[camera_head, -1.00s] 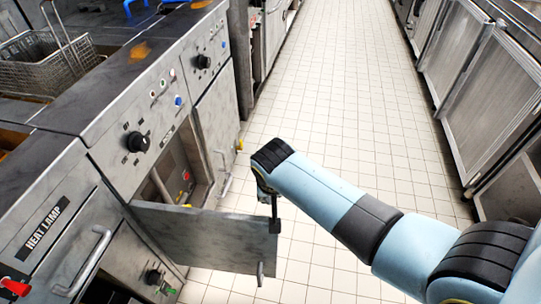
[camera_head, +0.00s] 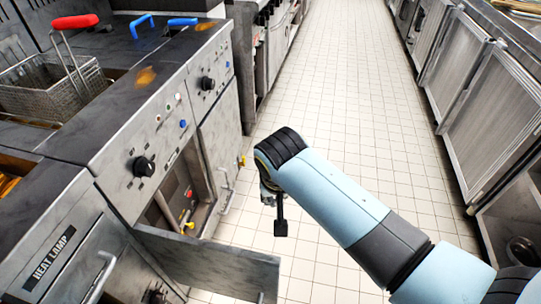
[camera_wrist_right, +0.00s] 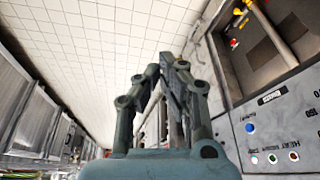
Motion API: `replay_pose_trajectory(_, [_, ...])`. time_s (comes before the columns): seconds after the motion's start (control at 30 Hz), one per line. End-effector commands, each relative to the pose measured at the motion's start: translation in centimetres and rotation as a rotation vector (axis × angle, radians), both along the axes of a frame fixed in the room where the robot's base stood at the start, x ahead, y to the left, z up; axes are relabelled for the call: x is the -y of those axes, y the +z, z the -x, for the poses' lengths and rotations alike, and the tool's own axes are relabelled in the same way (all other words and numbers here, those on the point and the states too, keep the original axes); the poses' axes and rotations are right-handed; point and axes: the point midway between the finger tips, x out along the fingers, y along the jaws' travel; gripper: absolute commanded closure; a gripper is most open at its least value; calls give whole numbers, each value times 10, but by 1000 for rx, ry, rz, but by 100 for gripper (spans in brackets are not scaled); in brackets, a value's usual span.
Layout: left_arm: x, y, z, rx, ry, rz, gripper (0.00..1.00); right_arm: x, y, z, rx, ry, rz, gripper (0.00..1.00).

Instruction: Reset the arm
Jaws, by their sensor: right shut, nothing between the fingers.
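My right arm comes in from the lower right in the head view. My right gripper (camera_head: 279,222) hangs over the aisle floor, to the right of the open cabinet door and above it in the picture. Its fingers are apart from the door. In the right wrist view the gripper (camera_wrist_right: 163,62) shows its fingertips close together with nothing between them. My left gripper is not in either view.
The cabinet door (camera_head: 205,263) stands open into the aisle under the fryer panel. A fryer basket (camera_head: 45,88) with a red handle sits on the counter at left. Steel cabinets (camera_head: 490,105) line the right side. The tiled floor (camera_head: 335,75) between is clear.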

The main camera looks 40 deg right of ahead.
Motion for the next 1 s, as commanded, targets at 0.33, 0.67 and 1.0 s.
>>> replay_pose_trajectory(0.33, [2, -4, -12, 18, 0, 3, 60, 2, -8, 12, -20, 0, 5, 100])
replay_pose_trajectory(0.67, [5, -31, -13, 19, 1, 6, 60, 26, -178, 165, -298, 125, 8, 100])
replay_pose_trajectory(1.0, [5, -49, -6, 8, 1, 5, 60, 54, -302, 372, -389, 423, -34, 100])
